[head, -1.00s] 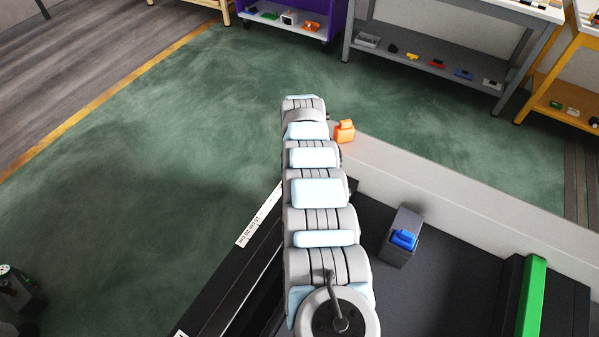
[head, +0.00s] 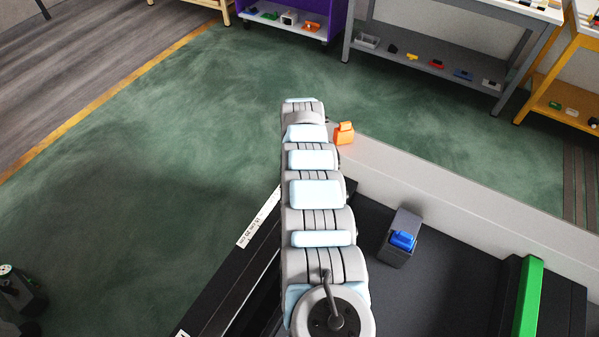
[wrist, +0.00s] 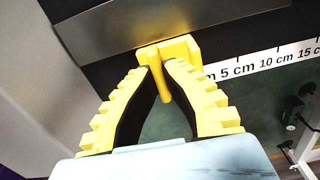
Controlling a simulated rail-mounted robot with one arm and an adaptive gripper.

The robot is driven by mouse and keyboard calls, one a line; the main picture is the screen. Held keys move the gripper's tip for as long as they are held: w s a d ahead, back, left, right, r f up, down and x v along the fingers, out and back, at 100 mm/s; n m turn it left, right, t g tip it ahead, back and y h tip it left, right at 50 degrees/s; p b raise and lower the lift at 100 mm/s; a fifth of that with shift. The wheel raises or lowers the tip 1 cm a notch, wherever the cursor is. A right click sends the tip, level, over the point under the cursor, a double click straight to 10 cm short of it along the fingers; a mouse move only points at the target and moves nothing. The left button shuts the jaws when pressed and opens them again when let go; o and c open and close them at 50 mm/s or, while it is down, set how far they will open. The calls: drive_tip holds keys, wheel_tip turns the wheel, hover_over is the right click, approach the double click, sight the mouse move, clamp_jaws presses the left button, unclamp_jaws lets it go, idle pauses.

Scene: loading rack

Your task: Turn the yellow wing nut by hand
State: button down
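The yellow wing nut (wrist: 182,49) shows at the top middle of the wrist view, against a black panel below a grey metal bar. It has a wide block with a narrow tongue hanging toward my gripper. My gripper (wrist: 162,68) has black fingers with yellow stepped backs. Its fingers slant together, and their tips are closed on the narrow tongue, one on each side. The fingertips partly hide the nut. In the head view my arm covers the gripper and the nut.
A ruler strip (wrist: 265,62) runs right of the nut. Green floor is open at the left.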

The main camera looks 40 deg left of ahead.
drive_tip(key=m+p, duration=0.1)
drive_tip(key=m, duration=0.3)
drive_tip(key=shift+m, duration=0.4)
drive_tip(key=m+p, duration=0.1)
drive_tip(key=m, duration=0.3)
drive_tip(key=shift+r+m, duration=0.1)
drive_tip(key=shift+m, duration=0.2)
drive_tip(key=m+p, duration=0.1)
drive_tip(key=m, duration=0.5)
drive_tip(key=shift+m, duration=0.3)
drive_tip(key=shift+m+b, duration=0.4)
drive_tip(key=shift+m, duration=0.4)
